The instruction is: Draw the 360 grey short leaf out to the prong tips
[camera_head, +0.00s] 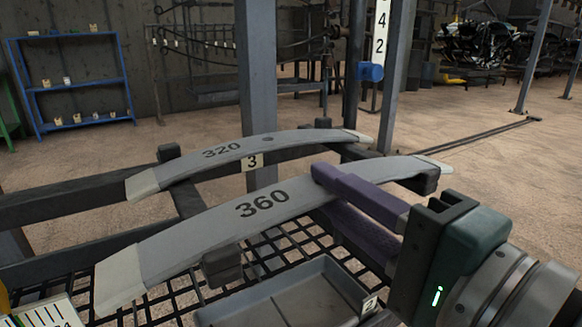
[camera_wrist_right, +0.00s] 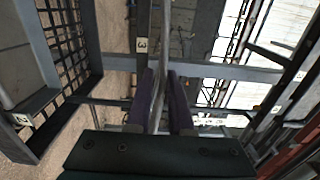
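The 360 grey leaf (camera_head: 205,233) is a long, shallow-curved bar with pale ends, marked 360. It lies across the rack's dark prongs; one prong tip (camera_head: 222,266) shows at its near edge and another (camera_head: 424,184) near its right end. My right gripper (camera_head: 335,190) has its purple fingers around the leaf's near edge, right of the number, one above and one below. In the right wrist view the leaf shows edge-on as a thin strip between the close fingers (camera_wrist_right: 162,92), and they look shut on it. My left gripper is not in view.
A second grey leaf (camera_head: 235,150), marked 320, lies behind on the bay labelled 3 (camera_head: 252,162). A grey tray (camera_head: 290,301) sits below the 360 leaf on dark mesh. An upright post (camera_head: 257,90) stands behind. A blue shelf (camera_head: 75,85) is far left.

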